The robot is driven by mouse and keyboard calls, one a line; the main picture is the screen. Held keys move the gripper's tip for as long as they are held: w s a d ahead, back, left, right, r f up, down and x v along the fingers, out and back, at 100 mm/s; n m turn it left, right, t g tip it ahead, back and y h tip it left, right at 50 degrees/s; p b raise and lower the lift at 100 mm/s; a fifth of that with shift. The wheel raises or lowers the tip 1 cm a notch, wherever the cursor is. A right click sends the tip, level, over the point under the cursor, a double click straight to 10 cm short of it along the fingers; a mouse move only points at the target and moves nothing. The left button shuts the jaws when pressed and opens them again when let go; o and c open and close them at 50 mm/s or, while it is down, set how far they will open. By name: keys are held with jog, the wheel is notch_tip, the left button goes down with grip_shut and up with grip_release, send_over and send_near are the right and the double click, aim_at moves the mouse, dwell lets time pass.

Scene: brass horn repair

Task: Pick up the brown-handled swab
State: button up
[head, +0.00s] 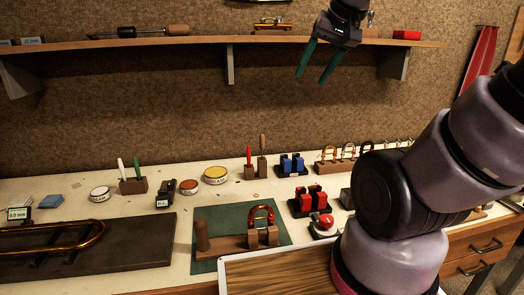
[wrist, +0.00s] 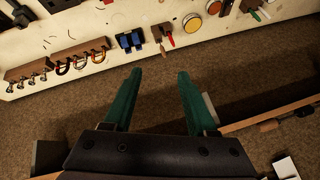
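The brown-handled swab (head: 262,143) stands upright in a small brown block (head: 250,173) towards the back of the bench, beside a red-handled tool (head: 248,155). In the wrist view the brown-handled swab (wrist: 162,50) shows small, pointing out from its block, beyond and between my fingertips. My gripper (head: 310,80) is open and empty, with green fingers spread apart. It hangs high in front of the wall near the shelf, above and to the right of the swab. It also shows in the wrist view (wrist: 160,75). Nothing touches the fingers.
A shelf (head: 190,41) runs along the wall near my gripper, bearing a wooden-handled tool (head: 178,30) and a red box (head: 407,35). Blue blocks (head: 292,164) stand right of the swab, a yellow tin (head: 216,175) left. A green mat (head: 230,215) lies in front.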

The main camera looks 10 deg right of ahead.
jog(key=w+a+f+n+g, duration=0.1)
jog(key=w+f+n, duration=0.2)
jog(key=w+f, duration=0.7)
jog(key=w+a+f+n+g, duration=0.1)
jog(key=w+a+f+n, duration=0.15)
jog(key=w+f, duration=0.7)
jog(key=shift+n+g+h, duration=0.3)
jog(key=shift+n, duration=0.35)
jog(key=w+f, duration=0.3)
jog(key=f, duration=0.1)
jog(key=w+a+f, duration=0.1)
jog(key=w+f, duration=0.2)
jog(key=w, duration=0.1)
jog(key=w+a+f, duration=0.1)
jog(key=w+f, duration=0.3)
jog(key=shift+a+f, duration=0.25)
jog(key=shift+f, duration=0.1)
grip_shut()
